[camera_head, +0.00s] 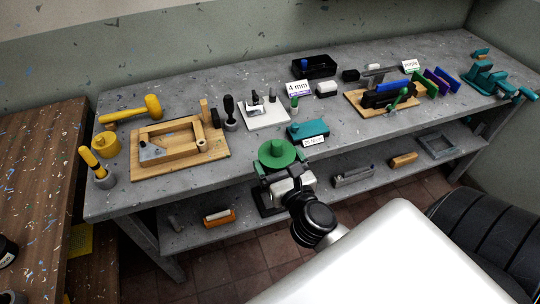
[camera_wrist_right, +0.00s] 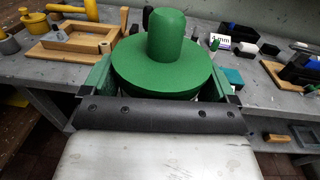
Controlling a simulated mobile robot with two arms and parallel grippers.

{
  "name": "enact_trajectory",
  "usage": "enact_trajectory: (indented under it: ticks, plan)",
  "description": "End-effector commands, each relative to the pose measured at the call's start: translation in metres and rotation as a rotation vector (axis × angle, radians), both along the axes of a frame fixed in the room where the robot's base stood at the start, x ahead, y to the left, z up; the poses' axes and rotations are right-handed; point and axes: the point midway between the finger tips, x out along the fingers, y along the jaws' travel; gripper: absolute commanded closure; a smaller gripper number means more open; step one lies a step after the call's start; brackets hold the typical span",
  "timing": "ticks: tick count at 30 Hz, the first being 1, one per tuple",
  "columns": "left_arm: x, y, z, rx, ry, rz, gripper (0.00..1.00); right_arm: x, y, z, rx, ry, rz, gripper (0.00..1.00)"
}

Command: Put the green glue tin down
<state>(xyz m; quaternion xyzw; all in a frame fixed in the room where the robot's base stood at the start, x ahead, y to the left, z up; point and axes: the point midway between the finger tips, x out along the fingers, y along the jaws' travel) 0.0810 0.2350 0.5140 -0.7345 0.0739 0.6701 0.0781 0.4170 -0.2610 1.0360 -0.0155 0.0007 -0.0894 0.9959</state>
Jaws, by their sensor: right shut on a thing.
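The green glue tin (camera_head: 277,153) has a wide round lid with a knob on top and looks upright. My right gripper (camera_head: 281,172) is shut on it, at the front edge of the grey bench (camera_head: 240,169). In the right wrist view the tin (camera_wrist_right: 168,68) fills the middle, between the two fingers (camera_wrist_right: 165,88) of my right gripper. The tin's lower part is hidden by its lid and the gripper, so I cannot tell whether it touches the bench. My left gripper is not in view.
Left of the tin are a wooden frame on a board (camera_head: 178,168), a yellow mallet (camera_head: 135,110) and yellow pots. Behind it are a white-plated tool (camera_head: 263,116) and a teal block (camera_head: 307,130). Bare bench top lies right of the block. A lower shelf (camera_head: 335,190) runs below.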

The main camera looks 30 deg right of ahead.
Motion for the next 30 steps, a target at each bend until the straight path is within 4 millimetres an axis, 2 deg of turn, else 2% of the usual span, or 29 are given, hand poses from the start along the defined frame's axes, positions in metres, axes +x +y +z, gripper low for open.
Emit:
enact_trajectory:
  ticks: [1,6,9,12,18,26,30]
  plan:
    - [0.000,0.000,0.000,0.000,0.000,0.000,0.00,0.008,-0.019,0.000,-0.004,-0.004,-0.045,0.59]
    - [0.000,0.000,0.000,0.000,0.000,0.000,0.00,0.025,-0.081,-0.003,0.002,-0.008,-0.195,0.59]
    - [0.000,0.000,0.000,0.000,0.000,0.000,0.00,0.030,-0.109,-0.004,0.012,-0.008,-0.264,0.59]
    - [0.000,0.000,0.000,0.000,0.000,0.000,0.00,0.032,-0.129,-0.004,0.021,-0.010,-0.312,0.59]
    - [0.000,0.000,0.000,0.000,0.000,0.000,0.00,0.033,-0.146,-0.004,0.030,-0.011,-0.351,0.59]
    - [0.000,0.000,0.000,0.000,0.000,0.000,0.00,0.033,-0.146,-0.004,0.030,-0.011,-0.351,0.59]
    - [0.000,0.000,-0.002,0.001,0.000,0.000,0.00,0.040,-0.139,-0.012,0.032,-0.011,-0.351,0.59]
